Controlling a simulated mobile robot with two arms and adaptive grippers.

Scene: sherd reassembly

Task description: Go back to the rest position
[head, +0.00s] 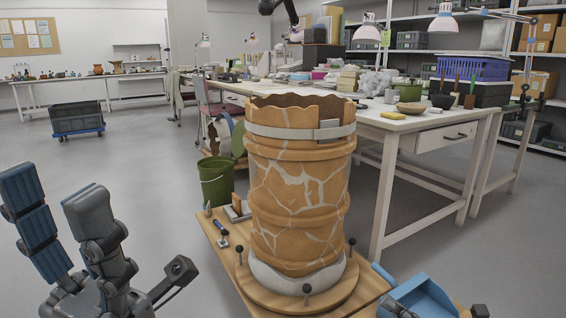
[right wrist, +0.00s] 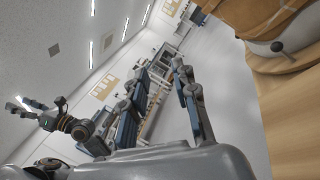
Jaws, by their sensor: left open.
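My left gripper (head: 52,182) is at the lower left of the head view, its two blue-padded fingers spread and nothing between them. It is well apart from the large orange jar (head: 298,190).
The jar stands on a round wooden base with black knobs, on a wooden board (head: 222,243). A green bucket (head: 216,184) is behind it, and a blue dustpan-like tray (head: 425,294) is at the lower right. A cluttered white workbench (head: 425,122) stands behind.

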